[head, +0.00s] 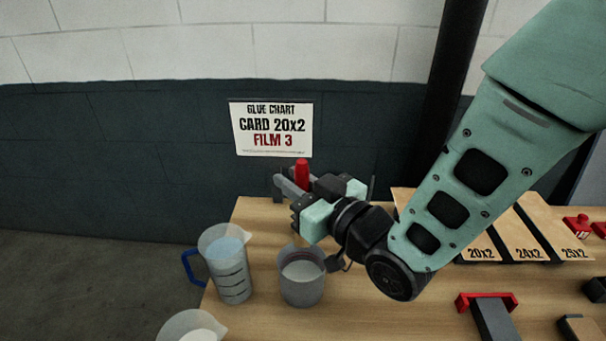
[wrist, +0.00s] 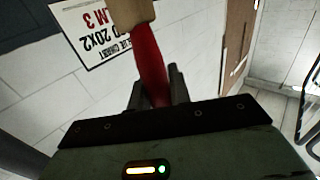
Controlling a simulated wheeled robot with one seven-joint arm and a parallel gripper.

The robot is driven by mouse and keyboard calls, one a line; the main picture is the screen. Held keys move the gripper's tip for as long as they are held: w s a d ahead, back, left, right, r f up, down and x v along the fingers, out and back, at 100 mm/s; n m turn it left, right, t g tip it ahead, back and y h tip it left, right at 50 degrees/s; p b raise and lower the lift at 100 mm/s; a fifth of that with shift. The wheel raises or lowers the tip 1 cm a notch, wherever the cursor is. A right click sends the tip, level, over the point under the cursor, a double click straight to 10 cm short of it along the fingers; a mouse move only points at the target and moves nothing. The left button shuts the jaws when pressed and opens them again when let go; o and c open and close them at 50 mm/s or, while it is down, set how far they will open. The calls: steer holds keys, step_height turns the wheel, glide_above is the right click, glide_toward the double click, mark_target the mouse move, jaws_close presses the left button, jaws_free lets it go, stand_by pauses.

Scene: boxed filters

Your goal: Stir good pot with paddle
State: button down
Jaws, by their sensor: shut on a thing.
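My gripper (head: 296,188) is shut on the paddle's red handle (head: 301,172), above the back left of the table. In the wrist view the red handle (wrist: 149,62) runs between my fingers (wrist: 158,90) to a tan end piece (wrist: 130,12), cut off by the frame. The paddle's lower part is hidden in the head view. A grey pot (head: 302,291) with pale contents stands on the table, nearer than my gripper. A clear jug (head: 232,272) with a blue handle and markings stands left of it. I cannot tell which vessel is the good pot.
Another clear vessel (head: 190,329) with pale contents is cut off at the bottom edge. A wall sign (head: 271,129) reads "GLUE CHART CARD 20X2 FILM 3". Boards marked 20X2, 24X2 and 25X2 (head: 530,254) lie right. A red-and-grey tool (head: 490,312) lies nearer.

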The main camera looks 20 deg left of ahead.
steer(key=b, duration=0.3)
glide_above(304, 245)
steer(key=x, duration=0.2)
step_height(304, 245, down, 6)
step_height(304, 245, down, 8)
steer(key=b, duration=0.9)
steer(key=shift+w+a, duration=0.15)
steer(key=shift+r, duration=0.1)
